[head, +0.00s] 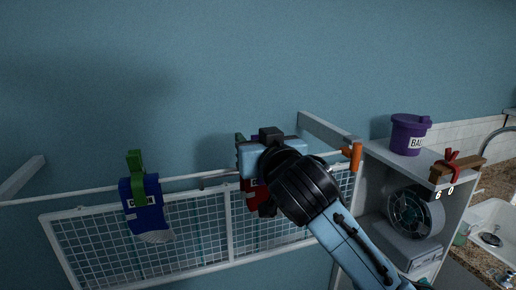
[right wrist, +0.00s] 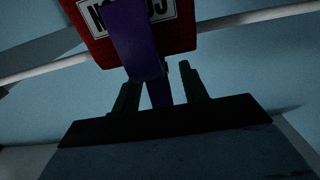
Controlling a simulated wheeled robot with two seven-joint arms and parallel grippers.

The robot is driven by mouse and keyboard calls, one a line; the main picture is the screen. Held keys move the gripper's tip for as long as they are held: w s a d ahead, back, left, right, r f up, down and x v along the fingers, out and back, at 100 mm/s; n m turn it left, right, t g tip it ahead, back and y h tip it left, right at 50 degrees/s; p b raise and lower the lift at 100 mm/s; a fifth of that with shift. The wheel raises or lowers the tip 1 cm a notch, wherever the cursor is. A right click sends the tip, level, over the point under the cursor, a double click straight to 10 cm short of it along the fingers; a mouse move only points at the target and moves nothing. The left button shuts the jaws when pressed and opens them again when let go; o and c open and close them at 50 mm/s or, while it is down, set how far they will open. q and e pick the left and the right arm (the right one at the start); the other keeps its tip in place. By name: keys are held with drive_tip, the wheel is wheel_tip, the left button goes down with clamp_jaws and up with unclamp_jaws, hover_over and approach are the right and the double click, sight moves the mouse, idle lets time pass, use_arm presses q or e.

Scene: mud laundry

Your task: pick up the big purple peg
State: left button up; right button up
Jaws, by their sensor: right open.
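The big purple peg (right wrist: 135,42) shows in the right wrist view, in front of a red cloth (right wrist: 185,38) with a white, partly covered label. Its lower end reaches down between the two dark fingers of my right gripper (right wrist: 160,84). The fingers stand apart on either side of it; I cannot tell whether they touch it. In the head view my right gripper (head: 268,150) is at the rack's rail and hides most of the peg and part of the red cloth (head: 252,198). My left gripper is not in view.
A white wire rack (head: 185,224) hangs on the blue wall. A green peg (head: 136,172) holds a blue labelled cloth (head: 147,208) at left. An orange peg (head: 351,157) is right of my gripper. A purple bucket (head: 408,134) stands on the shelf at right, beside a sink (head: 494,222).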

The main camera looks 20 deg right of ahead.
drive_tip(key=shift+w, duration=0.3)
drive_tip(key=shift+c, duration=0.4)
clamp_jaws()
drive_tip(key=shift+r, duration=0.1)
